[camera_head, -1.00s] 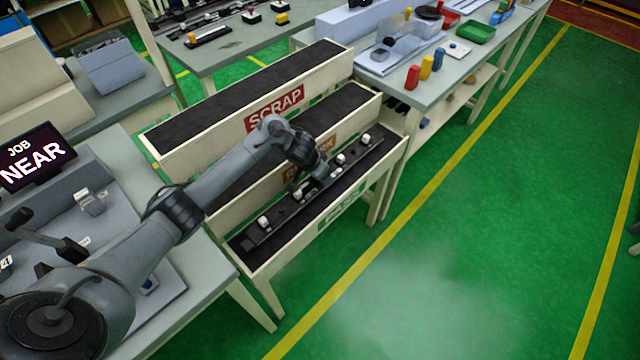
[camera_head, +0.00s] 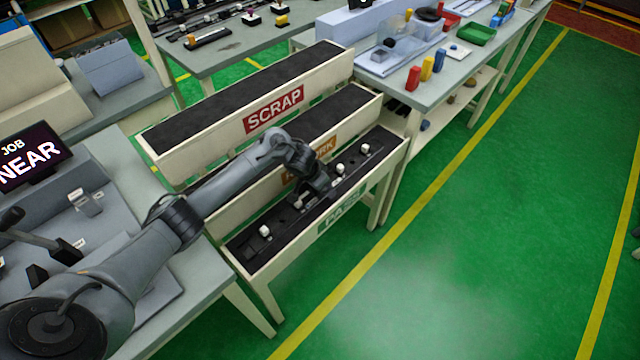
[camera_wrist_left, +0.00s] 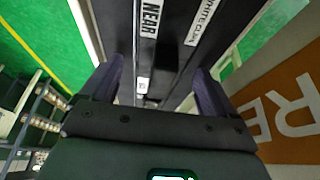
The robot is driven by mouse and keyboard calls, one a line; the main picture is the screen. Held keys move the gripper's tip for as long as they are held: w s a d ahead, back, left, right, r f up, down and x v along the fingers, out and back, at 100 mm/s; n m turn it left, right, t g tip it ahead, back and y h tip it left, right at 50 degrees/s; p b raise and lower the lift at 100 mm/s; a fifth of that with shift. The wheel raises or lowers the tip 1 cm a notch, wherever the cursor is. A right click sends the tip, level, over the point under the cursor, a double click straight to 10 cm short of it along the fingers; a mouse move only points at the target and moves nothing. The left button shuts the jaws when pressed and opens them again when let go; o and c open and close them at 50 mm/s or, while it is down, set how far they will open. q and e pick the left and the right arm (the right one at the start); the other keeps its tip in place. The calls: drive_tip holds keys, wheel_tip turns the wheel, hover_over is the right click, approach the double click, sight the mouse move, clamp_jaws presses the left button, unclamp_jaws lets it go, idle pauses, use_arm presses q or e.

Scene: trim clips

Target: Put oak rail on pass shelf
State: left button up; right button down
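The oak rail (camera_head: 284,216) is a long dark bar with several white clips. It lies lengthwise along the pass shelf (camera_head: 341,218), the front shelf with a green label. My left gripper (camera_head: 308,200) is low over the rail's middle, and the arm hides part of the rail. In the left wrist view, the fingers of my left gripper (camera_wrist_left: 158,92) stand apart on either side of the dark rail (camera_wrist_left: 150,55), which carries a NEAR label. The fingers look open, with gaps beside the rail. My right gripper is not in view.
The rework shelf (camera_head: 345,112) with an orange label stands behind the pass shelf, and the scrap shelf (camera_head: 240,95) with a red label behind that. A table (camera_head: 450,85) with coloured blocks and trays is at upper right. A JOB NEAR screen (camera_head: 35,158) is at left.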

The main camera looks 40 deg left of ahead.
use_arm(q)
drive_tip(key=shift+r, duration=0.1)
drive_tip(key=shift+r, duration=0.25)
drive_tip(key=p+v, duration=0.6)
drive_tip(key=v, duration=0.5)
drive_tip(key=shift+s+r, duration=0.25)
